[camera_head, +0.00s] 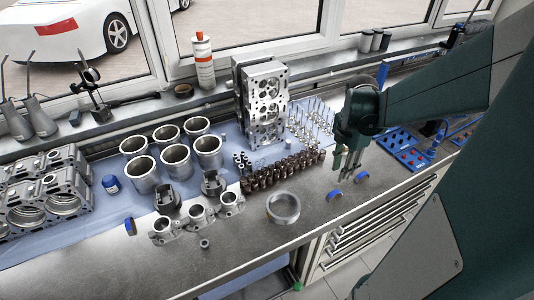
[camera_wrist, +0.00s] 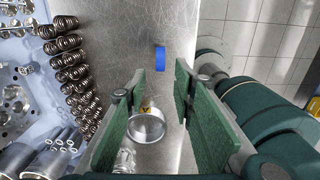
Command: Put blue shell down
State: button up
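My gripper (camera_head: 350,178) is above the front right part of the metal bench, with its fingers pointing down. In the wrist view its two green finger pads (camera_wrist: 156,112) stand apart, and no shell shows between them. One blue shell (camera_head: 334,196) lies on the bench just below and left of the fingertips. A third blue shell (camera_head: 130,227) stands at the left near the mat's edge. The wrist view shows one blue shell (camera_wrist: 160,59) on the bare metal, beyond the fingers.
A metal ring (camera_head: 283,208) lies left of the gripper. A row of valve springs (camera_head: 283,170) and an upright cylinder head (camera_head: 264,100) stand behind it. Blue racks (camera_head: 400,150) are at the right. Bare metal lies along the bench's front.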

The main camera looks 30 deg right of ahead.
jog(key=a+r+m+t, duration=0.2)
jog(key=a+r+m, duration=0.2)
jog(key=a, duration=0.6)
jog(key=a+r+m+t, duration=0.3)
jog(key=a+r+m, duration=0.1)
jog(key=a+m, duration=0.4)
jog(key=a+r+m+t, duration=0.2)
jog(key=a+r+m, duration=0.2)
jog(key=a, duration=0.8)
jog(key=shift+a+m, duration=0.35)
jog(key=shift+m, duration=0.55)
